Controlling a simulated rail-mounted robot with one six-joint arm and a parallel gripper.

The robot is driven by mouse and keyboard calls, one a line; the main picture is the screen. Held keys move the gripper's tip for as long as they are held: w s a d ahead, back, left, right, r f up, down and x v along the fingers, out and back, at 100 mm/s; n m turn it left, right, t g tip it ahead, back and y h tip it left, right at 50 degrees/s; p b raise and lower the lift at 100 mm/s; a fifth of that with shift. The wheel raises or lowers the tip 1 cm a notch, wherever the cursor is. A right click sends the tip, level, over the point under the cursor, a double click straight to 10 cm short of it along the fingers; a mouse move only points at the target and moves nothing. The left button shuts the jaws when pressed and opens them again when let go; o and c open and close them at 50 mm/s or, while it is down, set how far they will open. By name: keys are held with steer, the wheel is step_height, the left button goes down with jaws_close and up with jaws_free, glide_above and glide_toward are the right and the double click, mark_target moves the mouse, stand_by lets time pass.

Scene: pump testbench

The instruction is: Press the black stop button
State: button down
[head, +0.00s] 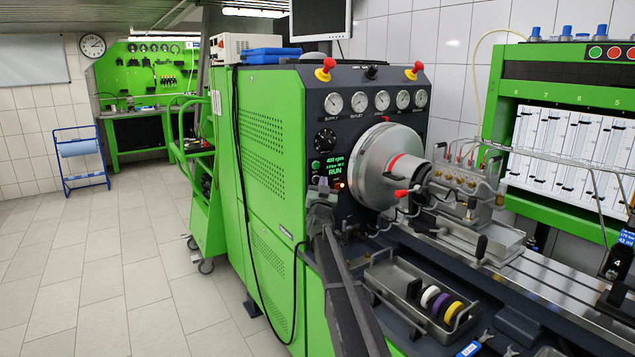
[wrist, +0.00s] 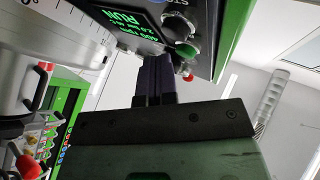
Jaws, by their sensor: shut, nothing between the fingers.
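The black stop button (wrist: 178,22) appears as a dark round cap at the top of the wrist view, beside a partly cut-off label. In the head view my gripper covers its spot or nearly so. The green button (wrist: 187,50) is beside it in the wrist view and also shows in the head view (head: 316,165). The lit green display (head: 335,169) reads RUN. My gripper (head: 320,190) is shut and empty, close to the panel just below the green button. Its dark fingertips (wrist: 155,60) point at the panel. I cannot tell whether they touch it.
The large metal chuck (head: 375,170) with a red mark is right of the display. Gauges (head: 358,102) and red-yellow knobs (head: 325,70) sit above. A tray (head: 400,285) with coloured rings lies below right. A black cable (head: 240,190) hangs on the green cabinet. Open floor lies left.

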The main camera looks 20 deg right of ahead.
steer(key=shift+w, duration=0.35)
steer(key=shift+w+a, duration=0.15)
steer(key=shift+w, duration=0.35)
stand_by(0.6)
steer(key=shift+s, duration=1.05)
steer(key=s, duration=0.2)
steer(key=s+d, duration=0.1)
steer(key=s, duration=0.1)
steer(key=shift+s+d, duration=0.1)
steer(key=shift+s, duration=0.25)
stand_by(0.4)
